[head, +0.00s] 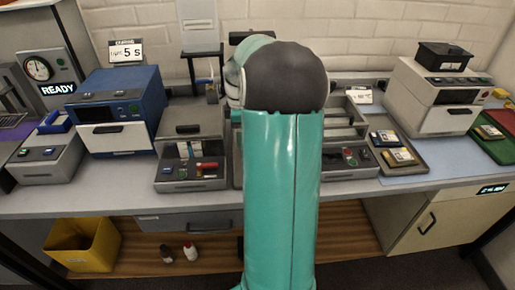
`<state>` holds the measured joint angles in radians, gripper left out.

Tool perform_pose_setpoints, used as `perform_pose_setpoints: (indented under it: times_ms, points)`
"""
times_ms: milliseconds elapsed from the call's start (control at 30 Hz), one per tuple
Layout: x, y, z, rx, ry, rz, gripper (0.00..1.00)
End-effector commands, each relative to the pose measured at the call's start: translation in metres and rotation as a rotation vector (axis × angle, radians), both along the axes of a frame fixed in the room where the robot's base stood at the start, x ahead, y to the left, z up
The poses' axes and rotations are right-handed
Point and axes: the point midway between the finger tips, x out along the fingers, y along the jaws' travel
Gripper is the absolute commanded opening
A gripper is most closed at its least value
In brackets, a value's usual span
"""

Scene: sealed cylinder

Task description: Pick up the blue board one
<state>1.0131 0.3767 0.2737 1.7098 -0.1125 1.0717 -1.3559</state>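Two small boards lie on a grey tray (413,163) on the right half of the bench. The rear board (383,138) looks dark blue with pale parts. The front board (400,157) has pale and yellowish parts on a dark base. A third small board (490,131) lies on a green mat (497,150) at the far right. The boards are too small to tell for sure which is the blue one. My teal arm rises through the middle of the view, and my gripper is hidden behind it.
A blue machine (120,112) and a grey unit with buttons (192,172) stand left of my arm. A white machine (433,97) stands behind the tray. A yellow bin (84,245) and two small bottles (190,252) are below the bench. Bare bench shows along the front edge.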

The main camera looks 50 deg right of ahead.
Motion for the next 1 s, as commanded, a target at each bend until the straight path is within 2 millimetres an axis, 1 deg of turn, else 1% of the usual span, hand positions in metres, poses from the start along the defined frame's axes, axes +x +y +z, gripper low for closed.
perform_pose_setpoints:
  times_ms: [167,300,400,500,667,733,867,1000]
  points:
    - [-0.002,-0.001,-0.016,0.001,0.002,-0.001,0.75]
    - [-0.004,-0.003,-0.039,0.002,0.001,-0.003,0.75]
    - [-0.004,-0.003,-0.05,-0.001,0.001,-0.001,0.75]
    - [-0.004,-0.003,-0.054,-0.001,0.0,-0.001,0.75]
    - [-0.003,-0.003,-0.054,-0.001,0.0,-0.002,0.75]
    - [-0.003,-0.003,-0.053,-0.001,0.0,-0.002,0.65]
    - [-0.003,-0.003,-0.053,-0.001,0.0,-0.002,0.39]
    - [-0.003,-0.003,-0.053,-0.002,0.0,-0.002,0.39]
